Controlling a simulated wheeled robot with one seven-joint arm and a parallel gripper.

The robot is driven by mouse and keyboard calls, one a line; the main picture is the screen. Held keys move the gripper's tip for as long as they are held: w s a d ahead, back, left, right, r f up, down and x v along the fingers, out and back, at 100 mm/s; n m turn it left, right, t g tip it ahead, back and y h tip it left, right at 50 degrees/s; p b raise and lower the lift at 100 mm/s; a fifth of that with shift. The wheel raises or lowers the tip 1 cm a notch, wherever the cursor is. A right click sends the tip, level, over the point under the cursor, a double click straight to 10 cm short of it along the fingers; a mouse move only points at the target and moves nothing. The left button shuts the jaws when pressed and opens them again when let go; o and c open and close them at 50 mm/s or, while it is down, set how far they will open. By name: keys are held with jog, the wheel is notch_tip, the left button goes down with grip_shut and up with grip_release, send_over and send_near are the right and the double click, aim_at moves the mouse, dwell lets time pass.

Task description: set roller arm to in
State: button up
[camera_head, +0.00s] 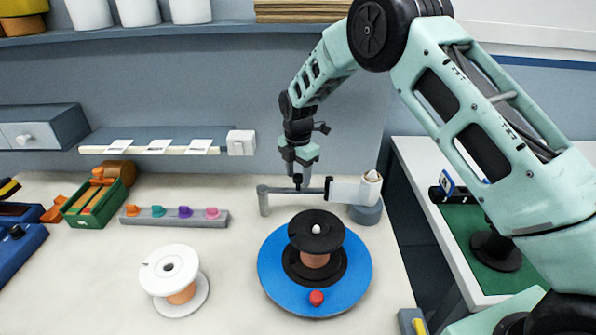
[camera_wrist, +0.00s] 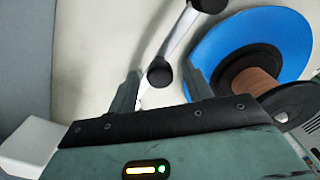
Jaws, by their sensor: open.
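The roller arm (camera_head: 350,191) reaches left from a round grey base (camera_head: 367,213) at the back of the bench, with a white thick part and a thin metal bar. A grey upright roller (camera_head: 263,201) stands at its left end. My gripper (camera_head: 298,185) points down over the thin bar. In the wrist view, my gripper (camera_wrist: 162,92) is open, with a black knob (camera_wrist: 160,73) between its fingers in the picture and the metal bar (camera_wrist: 180,32) running up from it. I cannot tell whether the fingers touch the knob.
A blue turntable (camera_head: 275,280) with a black-flanged copper spool (camera_head: 316,235) and a red knob (camera_head: 316,298) stands just in front. A white spool (camera_head: 170,268) is front left. A rack of coloured pegs (camera_head: 175,219) and a green box (camera_head: 75,215) lie further left.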

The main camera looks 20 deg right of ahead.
grip_shut()
jog(key=shift+s, duration=0.1)
jog(key=shift+s+a+f+m+b, duration=0.1)
jog(key=shift+s+a+m+b, duration=0.3)
jog(key=shift+s+m, duration=0.4)
jog(key=s+a+m+b, duration=0.2)
jog(key=s+a+m, duration=0.2)
jog(key=m, duration=0.5)
jog(key=shift+s+a, duration=0.4)
jog(key=shift+a, duration=0.65)
